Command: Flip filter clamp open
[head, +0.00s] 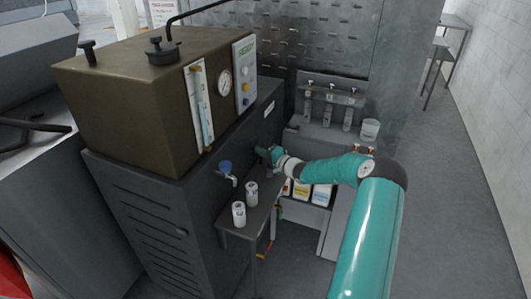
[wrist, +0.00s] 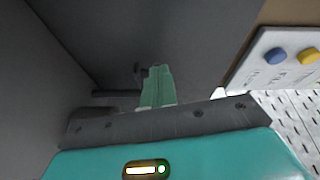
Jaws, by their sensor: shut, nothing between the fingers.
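My gripper (head: 262,152) is at the dark grey side of the washer cabinet, above the small side table. In the wrist view its green fingers (wrist: 158,72) are together, with nothing seen between them. A thin dark bar with a short upright piece (wrist: 137,73) shows right beside the fingertips; it may be the filter clamp. I cannot tell whether the fingers touch it. In the head view my gripper hides most of that spot, so the clamp's position is unclear there.
A tap with a blue top (head: 226,167) sticks out left of my gripper. Two white canisters (head: 239,213) stand on the side table (head: 259,215) below. A control panel (head: 244,74) and gauge are above. Bottles on a rack (head: 328,98) stand behind. Open floor lies right.

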